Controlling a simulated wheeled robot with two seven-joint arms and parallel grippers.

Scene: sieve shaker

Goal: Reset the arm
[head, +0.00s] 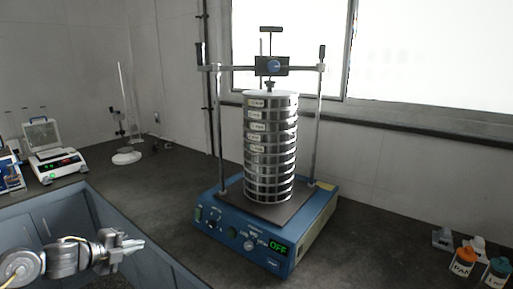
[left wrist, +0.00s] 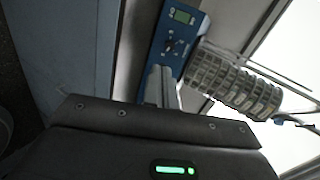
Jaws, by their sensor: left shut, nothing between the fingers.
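My left gripper (head: 134,245) is at the lower left of the head view, in front of the blue bench front and well apart from the shaker. Its fingers are shut with nothing between them; they also show in the left wrist view (left wrist: 160,86). The sieve shaker has a blue base (head: 240,235) with a display reading OFF. A tall stack of metal sieves (head: 270,150) stands upright on it, under a clamp bar (head: 272,66) on two rods. The shaker base (left wrist: 178,45) and the stack (left wrist: 235,82) also show tilted in the left wrist view. My right gripper is not in view.
A white balance (head: 57,165) and a stand with a white base (head: 126,157) are at the back left of the dark bench (head: 150,190). The bench left of the shaker is clear.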

